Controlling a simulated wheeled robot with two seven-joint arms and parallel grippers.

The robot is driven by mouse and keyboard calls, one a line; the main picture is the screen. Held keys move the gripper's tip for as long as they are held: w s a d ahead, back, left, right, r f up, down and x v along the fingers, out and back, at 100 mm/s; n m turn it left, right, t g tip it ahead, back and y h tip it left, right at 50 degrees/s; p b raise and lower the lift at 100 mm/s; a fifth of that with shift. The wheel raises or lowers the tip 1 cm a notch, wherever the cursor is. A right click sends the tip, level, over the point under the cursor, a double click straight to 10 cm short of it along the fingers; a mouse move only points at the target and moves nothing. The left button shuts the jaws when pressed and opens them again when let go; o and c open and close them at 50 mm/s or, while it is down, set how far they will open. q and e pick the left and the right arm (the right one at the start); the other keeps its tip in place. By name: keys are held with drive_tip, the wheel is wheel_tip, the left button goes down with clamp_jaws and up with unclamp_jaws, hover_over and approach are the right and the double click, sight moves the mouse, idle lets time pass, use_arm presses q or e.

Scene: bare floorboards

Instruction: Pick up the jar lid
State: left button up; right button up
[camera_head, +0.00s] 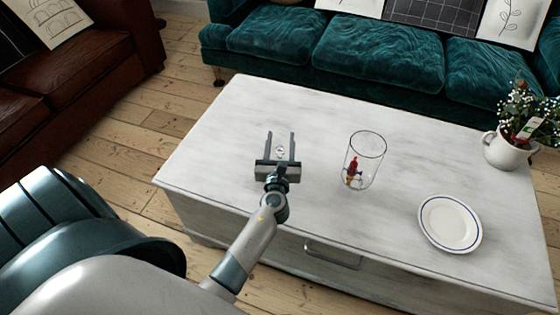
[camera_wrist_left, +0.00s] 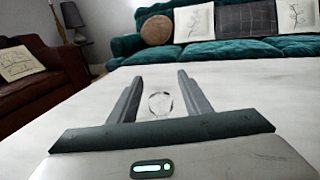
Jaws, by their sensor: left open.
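The jar lid (camera_head: 280,151) looks like a small, clear round piece lying on the white tabletop. In the left wrist view the lid (camera_wrist_left: 160,103) shows as a ring with a dark outline, between the two fingers. My left gripper (camera_head: 280,133) is open, with a finger on each side of the lid and gaps visible. In the left wrist view the open fingers (camera_wrist_left: 160,76) point forward, low over the table. I cannot tell whether either finger touches the lid. The clear glass jar (camera_head: 371,152) stands upright to the right, with a small red item in it. My right gripper is not in view.
The white table (camera_head: 240,110) has free room behind the gripper. A plate with a blue ring (camera_head: 449,223) lies at the right front. A white pot with flowers (camera_head: 503,150) stands at the right edge. A teal sofa (camera_head: 375,60) is behind; a brown sofa (camera_head: 90,70) is left.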

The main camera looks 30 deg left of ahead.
use_arm(q)
drive_tip(key=shift+c, duration=0.6)
clamp_jaws()
drive_tip(key=shift+r+p, duration=0.3)
drive_tip(key=shift+r, duration=0.2)
drive_tip(key=d+r+p, duration=0.4)
drive_tip(key=d+r, duration=0.6)
drive_tip(key=d, duration=0.1)
drive_tip(key=shift+d, duration=0.4)
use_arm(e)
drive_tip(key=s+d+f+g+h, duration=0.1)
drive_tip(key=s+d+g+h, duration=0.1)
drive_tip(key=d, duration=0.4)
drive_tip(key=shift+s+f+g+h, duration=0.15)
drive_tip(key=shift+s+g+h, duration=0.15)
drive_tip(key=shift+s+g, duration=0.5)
use_arm(q)
drive_tip(key=shift+s, duration=0.1)
